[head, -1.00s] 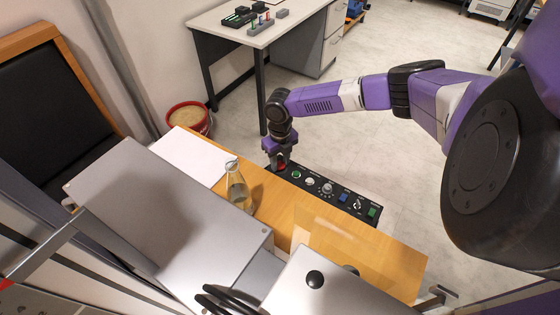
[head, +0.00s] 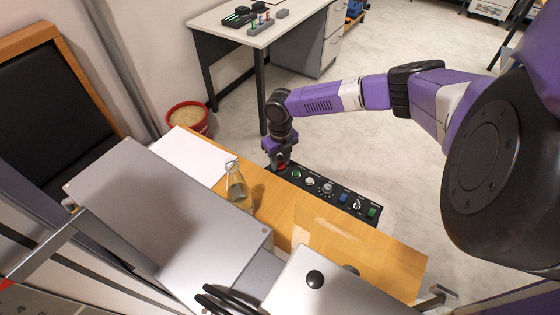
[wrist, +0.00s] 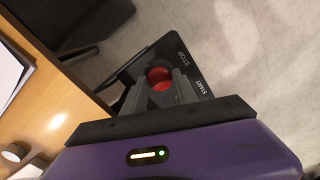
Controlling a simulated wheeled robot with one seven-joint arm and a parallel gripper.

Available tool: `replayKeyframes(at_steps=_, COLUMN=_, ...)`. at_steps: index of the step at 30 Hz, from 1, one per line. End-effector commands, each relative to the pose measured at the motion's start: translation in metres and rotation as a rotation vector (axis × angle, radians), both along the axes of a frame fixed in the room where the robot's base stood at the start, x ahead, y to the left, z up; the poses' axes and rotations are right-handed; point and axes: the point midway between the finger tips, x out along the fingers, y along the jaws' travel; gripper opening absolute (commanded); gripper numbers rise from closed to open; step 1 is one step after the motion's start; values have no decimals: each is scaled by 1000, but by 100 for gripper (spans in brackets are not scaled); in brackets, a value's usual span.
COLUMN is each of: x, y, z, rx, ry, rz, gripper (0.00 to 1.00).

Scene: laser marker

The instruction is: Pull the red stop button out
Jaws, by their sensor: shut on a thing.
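The red stop button (wrist: 159,78) shows between my gripper's fingers in the wrist view, beside the word STOP on the black control panel (wrist: 180,50). In the head view a bit of the red button (head: 282,167) shows just under my gripper (head: 279,162), at the left end of the panel (head: 330,192). My gripper (wrist: 163,88) points down at the panel and is shut on the button, with one finger on each side. How far out the button stands cannot be told.
The panel's other controls, a green button (head: 296,174), knobs and a blue button (head: 343,197), run to the right. A glass flask (head: 237,188) stands on the wooden desk (head: 385,255) near the panel. A large grey machine (head: 165,215) fills the front left.

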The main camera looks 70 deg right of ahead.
Motion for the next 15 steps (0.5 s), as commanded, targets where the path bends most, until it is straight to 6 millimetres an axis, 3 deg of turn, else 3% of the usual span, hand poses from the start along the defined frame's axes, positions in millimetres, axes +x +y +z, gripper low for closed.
replayKeyframes(at_steps=8, x=0, y=-1, z=13, rx=-1, ry=-1, rz=1, gripper=0)
replayKeyframes(at_steps=15, x=1, y=-1, z=13, rx=-1, ry=-1, rz=0, gripper=0)
